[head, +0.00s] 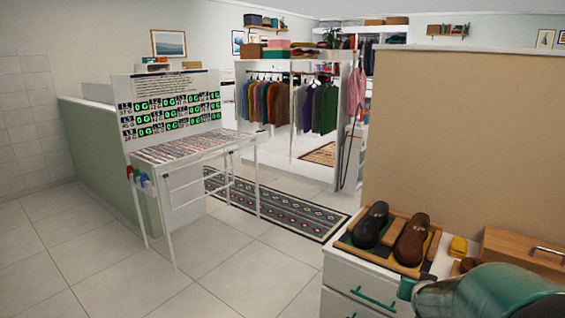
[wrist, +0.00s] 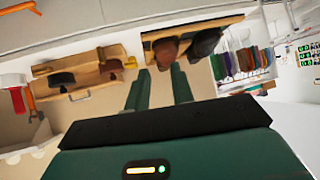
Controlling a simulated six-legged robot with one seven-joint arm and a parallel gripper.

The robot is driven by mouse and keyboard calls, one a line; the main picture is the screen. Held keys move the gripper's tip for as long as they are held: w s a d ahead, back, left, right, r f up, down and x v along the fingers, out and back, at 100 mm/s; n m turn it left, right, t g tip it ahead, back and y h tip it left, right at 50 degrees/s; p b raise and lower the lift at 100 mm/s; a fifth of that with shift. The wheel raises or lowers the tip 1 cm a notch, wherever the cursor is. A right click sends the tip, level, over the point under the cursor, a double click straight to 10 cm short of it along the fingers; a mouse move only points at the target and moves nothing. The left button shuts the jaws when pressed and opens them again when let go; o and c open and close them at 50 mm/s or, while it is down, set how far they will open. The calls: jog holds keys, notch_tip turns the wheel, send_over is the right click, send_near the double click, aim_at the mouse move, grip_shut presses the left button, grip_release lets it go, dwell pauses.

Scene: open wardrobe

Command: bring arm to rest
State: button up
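My gripper (wrist: 159,80) shows in the wrist view with two dark green fingers apart and nothing seen between them. The wrist picture looks turned over. Beyond the fingertips is a wooden shoe tray (wrist: 196,28) with a brown shoe (wrist: 168,52) and a black shoe (wrist: 205,42); I cannot tell how far off it is. In the head view part of my green and grey arm (head: 495,294) is at the lower right, by the white cabinet; the fingers are not seen there.
The white cabinet (head: 365,290) bears the shoe tray (head: 343,243), a yellow item (head: 458,246) and a wooden box (head: 525,250). A beige partition (head: 455,140) stands behind. A display stand (head: 185,150), a patterned rug (head: 275,207) and hanging clothes (head: 270,102) are farther off. Tiled floor at left is clear.

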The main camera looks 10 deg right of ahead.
jog(key=s+a+r+n+g+y, duration=0.1)
jog(key=s+a+r+n+y, duration=0.1)
jog(key=s+a, duration=0.3)
jog(key=s+a+r+n+g+y, duration=0.1)
jog(key=s+a, duration=0.5)
jog(key=a, duration=0.8)
jog(key=s+a+r+n+g+y, duration=0.1)
jog(key=s+a+r+n+y, duration=0.2)
jog(key=a, duration=0.6)
notch_tip(320, 180, up, 3)
jog(key=s+n, duration=0.1)
jog(key=s, duration=0.1)
jog(key=shift+s+a+g, duration=0.2)
jog(key=shift+s+g, duration=0.1)
jog(key=shift+d+f, duration=0.1)
jog(key=shift+d, duration=0.1)
